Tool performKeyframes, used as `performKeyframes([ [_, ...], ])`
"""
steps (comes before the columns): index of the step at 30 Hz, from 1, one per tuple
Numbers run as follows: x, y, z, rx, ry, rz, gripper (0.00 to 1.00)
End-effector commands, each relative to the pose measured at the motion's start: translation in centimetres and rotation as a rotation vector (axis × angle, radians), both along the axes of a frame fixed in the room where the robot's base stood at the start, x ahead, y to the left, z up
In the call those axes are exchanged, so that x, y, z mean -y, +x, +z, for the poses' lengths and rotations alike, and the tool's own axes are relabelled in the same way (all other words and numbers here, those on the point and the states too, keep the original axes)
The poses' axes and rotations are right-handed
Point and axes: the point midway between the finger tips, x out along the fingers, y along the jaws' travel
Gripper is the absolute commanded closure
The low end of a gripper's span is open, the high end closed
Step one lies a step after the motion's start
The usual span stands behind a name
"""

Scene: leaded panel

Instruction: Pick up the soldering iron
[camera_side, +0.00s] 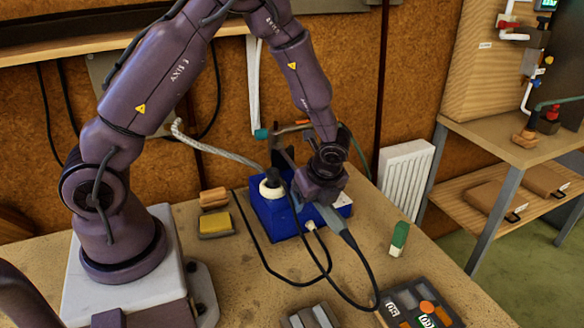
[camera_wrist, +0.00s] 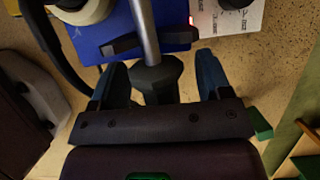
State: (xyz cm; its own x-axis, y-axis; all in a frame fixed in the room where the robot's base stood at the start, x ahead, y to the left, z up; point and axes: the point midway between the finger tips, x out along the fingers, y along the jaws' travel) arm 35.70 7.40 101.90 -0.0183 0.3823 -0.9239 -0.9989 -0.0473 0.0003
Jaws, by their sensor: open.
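The blue station box (camera_side: 268,212) stands on the bench, and its blue top shows in the wrist view (camera_wrist: 105,38). My gripper (camera_side: 312,195) is down at the right side of this box. In the wrist view its two blue fingers are apart, and the gripper (camera_wrist: 160,66) is open. A black handle with a grey metal shaft (camera_wrist: 158,78), apparently the soldering iron, lies between the fingers with gaps on both sides. Its rear end is hidden by the gripper body. In the side view the iron is largely hidden and hard to tell from the gripper.
A white ring (camera_side: 268,189) sits on the box. Black cables loop in front of it. A yellow block (camera_side: 216,224) is left of the box, a green-and-white block (camera_side: 399,238) right. A dark tray (camera_side: 405,308) is at the front.

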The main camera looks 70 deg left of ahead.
Motion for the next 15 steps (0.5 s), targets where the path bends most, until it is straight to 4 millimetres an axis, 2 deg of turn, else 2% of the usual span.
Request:
performKeyframes([
  [5, 0.00, 0.04, 0.04, 0.001, 0.000, 0.000, 0.31],
  [12, 0.00, 0.05, 0.06, 0.001, 0.000, 0.000, 0.86],
  [13, 0.01, 0.05, 0.07, 0.001, 0.000, 0.000, 0.91],
  [15, -0.02, 0.09, 0.12, 0.002, 0.001, 0.000, 0.91],
])
